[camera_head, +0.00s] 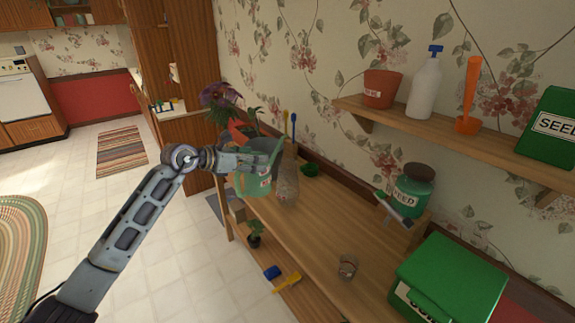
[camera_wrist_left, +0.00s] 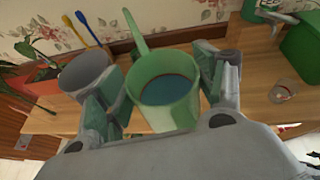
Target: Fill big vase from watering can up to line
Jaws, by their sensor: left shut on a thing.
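A green watering can (camera_head: 258,184) with a white label is held upright by my left gripper (camera_head: 262,161) near the left end of the wooden bench. In the left wrist view the can (camera_wrist_left: 166,117) sits between the two fingers of the gripper (camera_wrist_left: 165,85), with blue water inside and its green spout pointing away. A tall clear glass vase (camera_head: 287,187) stands just right of the can in the head view. Its fill line and any water in it are too small to tell. My right gripper is not in view.
The wooden bench (camera_head: 312,225) has free room in its middle. A grey pot (camera_head: 268,144) and potted plants are behind the can. A shelf (camera_head: 430,120) overhangs at right.

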